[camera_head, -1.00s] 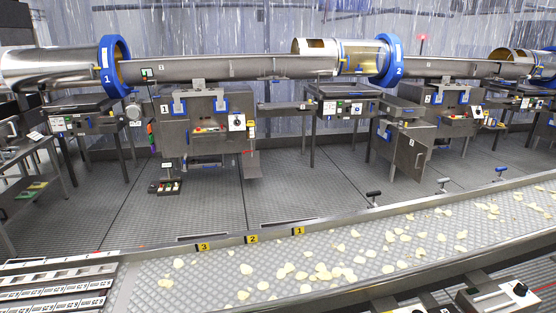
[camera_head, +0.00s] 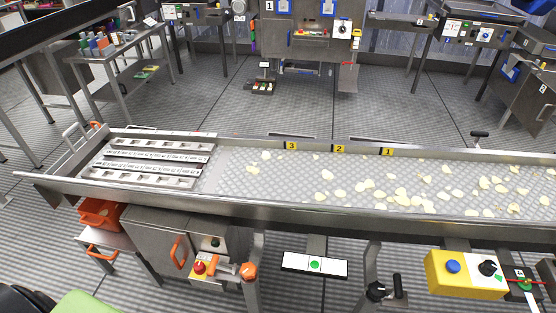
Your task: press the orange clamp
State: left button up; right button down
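Several orange parts sit below the near conveyor, and I cannot tell for sure which is the clamp. An orange knob-like piece (camera_head: 248,271) is on a metal bracket at a conveyor leg. An orange handle (camera_head: 177,252) is on the front of a grey metal cabinet (camera_head: 153,246). Further left are an orange bin (camera_head: 100,214) under the conveyor end and another orange handle (camera_head: 101,252) below it. Neither of my grippers is in view.
The conveyor (camera_head: 330,211) with chips spans the view. A red emergency button (camera_head: 199,267), a white panel with a green button (camera_head: 315,265) and a yellow control box (camera_head: 465,273) lie along its near side. A green object (camera_head: 88,303) is at the bottom left.

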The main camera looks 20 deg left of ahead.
aim_at(213, 265)
jog(key=u, duration=1.25)
